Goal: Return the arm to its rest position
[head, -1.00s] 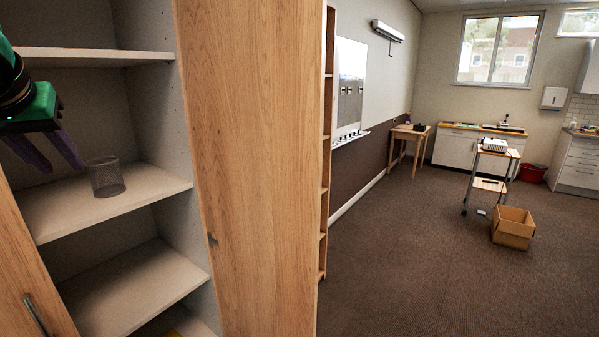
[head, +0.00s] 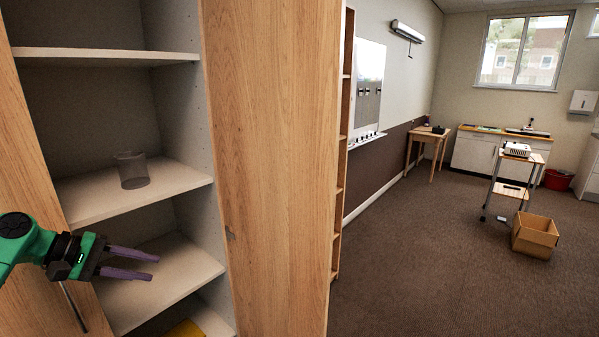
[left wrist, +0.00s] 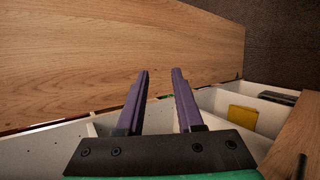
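My left gripper (head: 143,265) is in the lower left of the head view, in front of the open cabinet. Its two purple fingers point right and are apart with nothing between them; the left wrist view also shows the fingers (left wrist: 158,85) open and empty. A mesh cup (head: 132,171) stands upright on the cabinet's middle shelf (head: 95,200), above and apart from the gripper. My right gripper is in neither view.
An open wooden cabinet door (head: 265,160) stands right of the shelves. A yellow item (head: 186,329) lies low in the cabinet and shows in the left wrist view (left wrist: 243,116). A cardboard box (head: 534,236) and a trolley (head: 512,170) stand farther off on clear carpet.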

